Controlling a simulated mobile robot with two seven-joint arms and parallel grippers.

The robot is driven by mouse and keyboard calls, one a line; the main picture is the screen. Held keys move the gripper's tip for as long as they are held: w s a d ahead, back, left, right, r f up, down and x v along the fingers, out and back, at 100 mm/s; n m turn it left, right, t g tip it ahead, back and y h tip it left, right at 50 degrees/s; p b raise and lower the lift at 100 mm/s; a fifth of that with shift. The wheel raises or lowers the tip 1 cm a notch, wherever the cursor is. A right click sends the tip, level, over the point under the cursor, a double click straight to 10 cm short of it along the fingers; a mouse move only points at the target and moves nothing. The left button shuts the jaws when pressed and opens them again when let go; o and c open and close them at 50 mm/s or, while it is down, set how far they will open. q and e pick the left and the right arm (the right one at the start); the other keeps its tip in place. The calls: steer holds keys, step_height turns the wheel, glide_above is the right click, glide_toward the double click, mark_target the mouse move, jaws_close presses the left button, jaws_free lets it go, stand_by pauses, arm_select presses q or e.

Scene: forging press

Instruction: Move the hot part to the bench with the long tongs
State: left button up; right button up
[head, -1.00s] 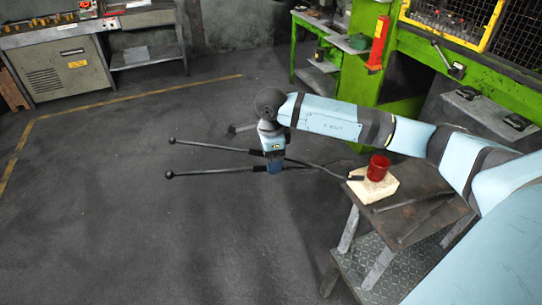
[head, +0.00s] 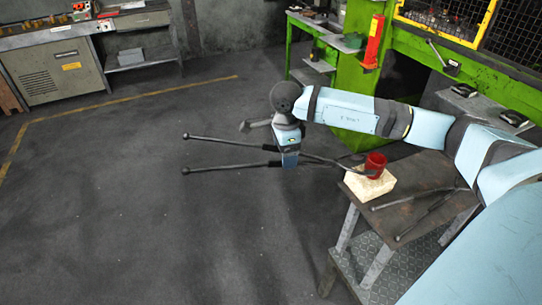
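The hot part, a glowing red cup-shaped piece (head: 376,161), stands upright on a pale block (head: 367,188) on a small metal table. The long tongs (head: 232,142) are dark, with two ball-ended handles spread apart to the left. Their jaws reach right to the lower left side of the red part; I cannot tell whether they grip it. My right gripper (head: 288,164), hanging from the arm that comes in from the right, is shut on the tongs around their middle. Its fingertips are partly hidden. My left gripper is not in view.
Dark rods (head: 425,210), perhaps another tool, lie on the small table (head: 420,172) beside the block. The green press (head: 395,75) stands behind. A grey workbench (head: 62,68) stands at the back left. The floor on the left is clear.

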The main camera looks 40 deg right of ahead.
steer(key=d, duration=0.1)
steer(key=s+d, duration=0.1)
steer(key=d, duration=0.1)
steer(key=shift+s+d+b, duration=0.15)
steer(key=shift+s+b, duration=0.1)
steer(key=shift+b, duration=0.15)
jaws_close()
steer(key=shift+r+p, duration=1.25)
steer(key=shift+r, duration=1.35)
steer(key=shift+w, duration=0.1)
